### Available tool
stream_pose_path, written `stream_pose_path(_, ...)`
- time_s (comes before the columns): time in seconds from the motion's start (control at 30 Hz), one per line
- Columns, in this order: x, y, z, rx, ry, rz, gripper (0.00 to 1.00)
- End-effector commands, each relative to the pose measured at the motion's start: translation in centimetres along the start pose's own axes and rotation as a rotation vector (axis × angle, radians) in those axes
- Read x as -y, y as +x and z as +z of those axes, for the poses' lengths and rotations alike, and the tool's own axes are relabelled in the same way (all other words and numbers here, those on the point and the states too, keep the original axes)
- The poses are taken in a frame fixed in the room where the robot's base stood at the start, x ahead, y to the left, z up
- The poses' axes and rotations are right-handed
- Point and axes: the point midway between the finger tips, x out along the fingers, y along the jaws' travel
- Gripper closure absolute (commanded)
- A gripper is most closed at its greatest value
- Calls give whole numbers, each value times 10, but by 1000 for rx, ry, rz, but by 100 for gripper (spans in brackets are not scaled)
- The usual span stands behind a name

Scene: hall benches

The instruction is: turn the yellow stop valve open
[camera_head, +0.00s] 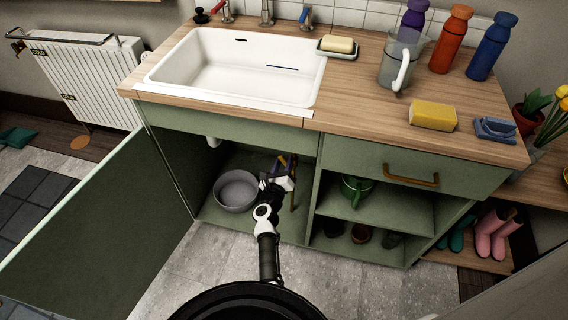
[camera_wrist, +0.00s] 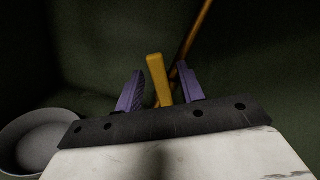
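The yellow stop valve lever (camera_wrist: 158,80) shows in the wrist view as a short upright bar, beside a thin copper pipe (camera_wrist: 193,40). My gripper (camera_wrist: 161,88) has two purple fingers, one on each side of the lever. They are apart, with a visible gap on both sides, so the gripper is open and not clamped on it. The lever's lower end and the valve body are hidden behind the gripper's dark edge. In the head view my gripper (camera_head: 283,166) reaches into the open cabinet under the sink; the valve is small and mostly hidden there.
A grey bowl (camera_head: 236,190) stands on the cabinet floor left of my gripper, and also shows in the wrist view (camera_wrist: 38,142). The green cabinet door (camera_head: 100,220) is swung open at left. A divider (camera_head: 312,190) stands close on the right.

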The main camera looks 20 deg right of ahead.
Motion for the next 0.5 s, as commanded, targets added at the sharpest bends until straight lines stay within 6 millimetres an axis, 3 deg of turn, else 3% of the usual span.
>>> stream_pose_path(0.4,0,8,0,0,0,1,62)
stream_pose_path(0.5,0,8,0,0,0,1,75)
